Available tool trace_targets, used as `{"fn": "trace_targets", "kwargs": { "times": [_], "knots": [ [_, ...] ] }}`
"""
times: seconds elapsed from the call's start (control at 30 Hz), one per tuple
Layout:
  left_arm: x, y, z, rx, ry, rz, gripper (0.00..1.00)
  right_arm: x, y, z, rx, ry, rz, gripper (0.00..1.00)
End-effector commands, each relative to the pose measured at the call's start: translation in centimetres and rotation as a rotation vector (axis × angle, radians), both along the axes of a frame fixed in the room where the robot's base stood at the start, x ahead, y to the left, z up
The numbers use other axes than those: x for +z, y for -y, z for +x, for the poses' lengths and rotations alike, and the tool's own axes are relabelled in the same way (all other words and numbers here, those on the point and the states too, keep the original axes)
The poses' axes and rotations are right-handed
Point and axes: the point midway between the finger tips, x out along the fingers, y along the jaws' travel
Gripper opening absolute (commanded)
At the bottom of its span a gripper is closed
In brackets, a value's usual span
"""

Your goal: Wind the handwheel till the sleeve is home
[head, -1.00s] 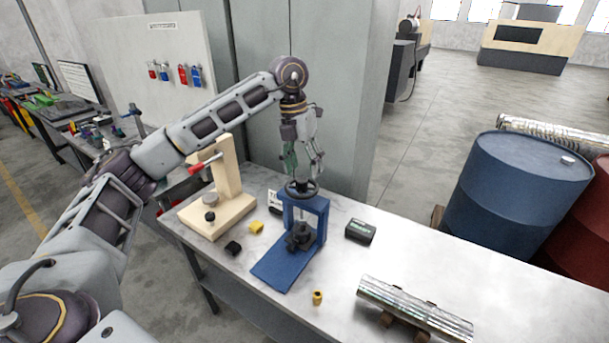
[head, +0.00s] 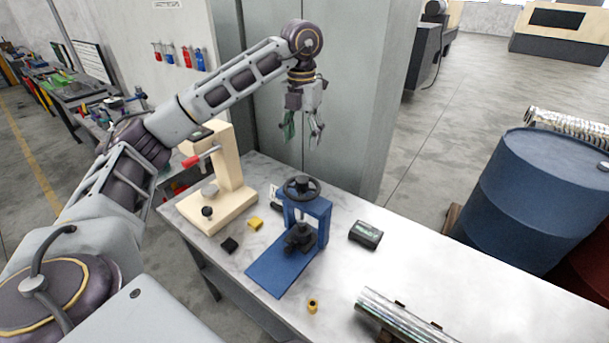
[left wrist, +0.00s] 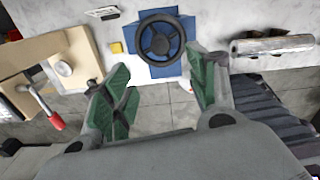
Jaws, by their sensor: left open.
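The black handwheel (head: 301,188) sits on top of a blue press frame (head: 318,208) on the bench. It also shows in the left wrist view (left wrist: 160,39), seen from above with its spokes and hub. A dark part (head: 299,237) stands inside the frame below the wheel; I cannot tell the sleeve apart there. A small brass-coloured ring (head: 312,306) lies on the bench in front. My left gripper (head: 302,138) is open and empty, above the handwheel and apart from it. Its green-padded fingers (left wrist: 160,95) are spread wide in the wrist view. My right gripper is not in view.
A wooden stand with a red-handled lever (head: 230,170) is left of the press. A yellow block (head: 255,224), a black block (head: 229,245) and a dark box (head: 366,234) lie nearby. A metal cylinder (head: 405,318) lies front right. A blue barrel (head: 530,200) stands beyond the bench.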

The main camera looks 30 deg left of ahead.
Motion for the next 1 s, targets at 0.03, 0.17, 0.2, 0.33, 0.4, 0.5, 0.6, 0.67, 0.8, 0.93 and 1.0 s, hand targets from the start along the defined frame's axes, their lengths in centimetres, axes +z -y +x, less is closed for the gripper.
{"fn": "trace_targets", "kwargs": {
  "times": [0.03, 0.17, 0.2, 0.33, 0.4, 0.5, 0.6, 0.67, 0.8, 0.93, 1.0],
  "knots": [
    [0.0, 0.0, 0.0, 0.0, 0.0, 0.0, 0.58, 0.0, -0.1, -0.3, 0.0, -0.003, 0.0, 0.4],
    [0.0, 0.0, 0.0, 0.0, 0.0, 0.0, 0.58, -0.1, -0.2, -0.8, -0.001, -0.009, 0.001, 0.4],
    [0.0, 0.0, 0.0, 0.0, 0.0, 0.0, 0.58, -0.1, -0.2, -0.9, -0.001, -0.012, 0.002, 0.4],
    [-0.1, 0.0, 0.0, 0.0, 0.0, 0.0, 0.58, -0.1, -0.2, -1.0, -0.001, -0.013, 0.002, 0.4],
    [-0.2, 0.0, 0.0, -0.001, -0.001, 0.0, 0.58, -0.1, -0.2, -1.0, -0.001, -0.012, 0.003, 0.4],
    [-0.6, 0.0, 0.0, -0.001, -0.001, 0.0, 0.58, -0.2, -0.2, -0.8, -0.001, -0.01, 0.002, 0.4],
    [-1.0, 0.1, 0.0, -0.001, -0.001, 0.0, 0.58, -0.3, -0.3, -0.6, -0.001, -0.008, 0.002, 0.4],
    [-1.3, 0.1, 0.0, -0.002, -0.002, 0.0, 0.58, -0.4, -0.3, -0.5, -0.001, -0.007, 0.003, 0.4],
    [-2.2, 0.1, 0.0, -0.002, -0.002, 0.0, 0.58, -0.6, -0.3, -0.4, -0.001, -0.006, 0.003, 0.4],
    [-3.0, 0.1, 0.0, -0.001, -0.001, -0.001, 0.58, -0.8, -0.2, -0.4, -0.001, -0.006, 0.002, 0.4],
    [-3.6, 0.0, 0.0, -0.001, -0.003, 0.0, 0.58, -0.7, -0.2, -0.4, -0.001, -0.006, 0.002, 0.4]
  ]
}}
